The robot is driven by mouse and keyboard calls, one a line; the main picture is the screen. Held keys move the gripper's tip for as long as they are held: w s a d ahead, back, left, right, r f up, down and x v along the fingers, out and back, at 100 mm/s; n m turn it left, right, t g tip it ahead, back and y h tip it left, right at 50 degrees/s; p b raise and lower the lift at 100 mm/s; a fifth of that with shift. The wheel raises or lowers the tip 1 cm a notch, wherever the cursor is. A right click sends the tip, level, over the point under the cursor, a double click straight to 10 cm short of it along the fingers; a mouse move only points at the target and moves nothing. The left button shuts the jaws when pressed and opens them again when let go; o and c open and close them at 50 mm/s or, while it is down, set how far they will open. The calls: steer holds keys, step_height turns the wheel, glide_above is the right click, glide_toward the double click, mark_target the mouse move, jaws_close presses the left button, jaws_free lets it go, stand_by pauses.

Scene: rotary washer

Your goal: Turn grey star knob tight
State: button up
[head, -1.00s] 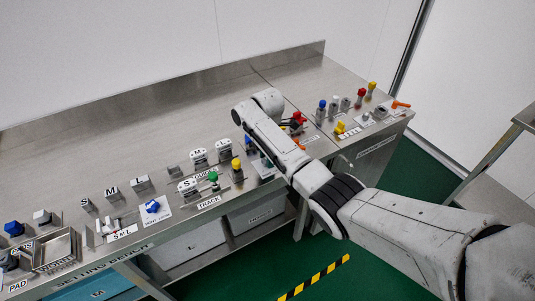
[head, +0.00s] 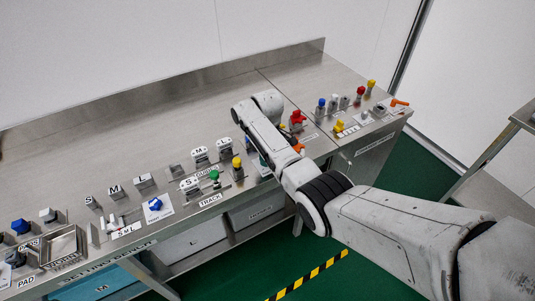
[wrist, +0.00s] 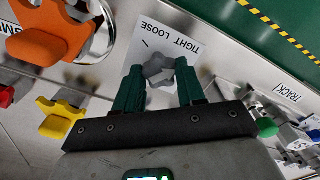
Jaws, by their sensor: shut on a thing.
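The grey star knob (wrist: 159,71) sits on a white label plate (wrist: 178,40) marked TIGHT and LOOSE, in the wrist view. My gripper (wrist: 157,77) has its two dark green fingers on either side of the knob and is shut on it. A short black mark shows on the plate near the knob. In the head view my arm covers the knob and most of the gripper.
In the wrist view an orange handle (wrist: 50,35) and a yellow knob (wrist: 60,118) stand left of the gripper. A green knob (wrist: 266,128) stands at right by the TRACK label. In the head view a red knob (head: 297,120) stands close behind my arm.

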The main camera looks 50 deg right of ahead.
steer(key=shift+m, duration=2.3)
steer(key=o, duration=1.1)
steer(key=shift+c, duration=0.2)
step_height(320, 180, up, 11)
steer(key=shift+b, duration=0.4)
steer(key=shift+f, duration=0.1)
